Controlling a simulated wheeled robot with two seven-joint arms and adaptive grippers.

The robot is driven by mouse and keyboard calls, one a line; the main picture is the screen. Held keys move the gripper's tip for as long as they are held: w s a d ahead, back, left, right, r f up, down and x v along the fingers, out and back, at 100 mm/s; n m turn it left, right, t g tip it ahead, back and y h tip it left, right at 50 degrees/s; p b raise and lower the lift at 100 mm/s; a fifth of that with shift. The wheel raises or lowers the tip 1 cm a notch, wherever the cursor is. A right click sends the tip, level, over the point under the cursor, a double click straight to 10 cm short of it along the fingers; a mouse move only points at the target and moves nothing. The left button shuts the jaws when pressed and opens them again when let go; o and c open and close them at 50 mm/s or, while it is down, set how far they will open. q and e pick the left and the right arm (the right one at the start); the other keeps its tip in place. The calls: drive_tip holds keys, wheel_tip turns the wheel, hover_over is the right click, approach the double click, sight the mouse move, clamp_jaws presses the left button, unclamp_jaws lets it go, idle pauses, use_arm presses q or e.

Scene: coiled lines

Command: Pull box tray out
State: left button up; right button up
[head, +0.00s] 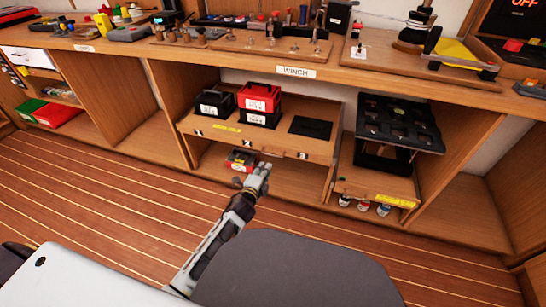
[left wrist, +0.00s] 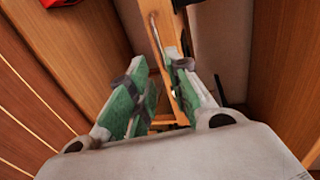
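The box tray (head: 252,138) is a wooden pull-out shelf with a yellow label on its front, under the counter in the head view. It carries a black box (head: 214,105), a red-topped box (head: 260,102) and a flat black pad (head: 310,127). It sticks out of its bay. My left gripper (head: 262,172) is just below and in front of the tray's front edge. In the left wrist view its green-padded fingers (left wrist: 160,98) are apart. A wooden strip (left wrist: 172,60) shows beyond and between them; I cannot tell whether they touch it. My right gripper is out of view.
A small red box (head: 241,160) sits in the bay below the tray. To the right, a black rack tray (head: 400,123) stands out above a lower drawer (head: 377,184), with several bottles below. The counter (head: 350,82) overhangs all this. The plank floor (head: 90,185) at left is clear.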

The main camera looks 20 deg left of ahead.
sight(273, 155)
use_arm(q)
drive_tip(key=shift+b+x, duration=2.25)
drive_tip(key=shift+x, duration=3.6)
drive_tip(key=shift+w+f, duration=0.1)
drive_tip(key=shift+w, duration=0.05)
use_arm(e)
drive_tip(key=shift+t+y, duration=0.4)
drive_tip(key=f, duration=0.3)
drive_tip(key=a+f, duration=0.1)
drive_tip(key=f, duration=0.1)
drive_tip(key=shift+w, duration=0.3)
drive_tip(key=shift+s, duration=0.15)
use_arm(q)
clamp_jaws()
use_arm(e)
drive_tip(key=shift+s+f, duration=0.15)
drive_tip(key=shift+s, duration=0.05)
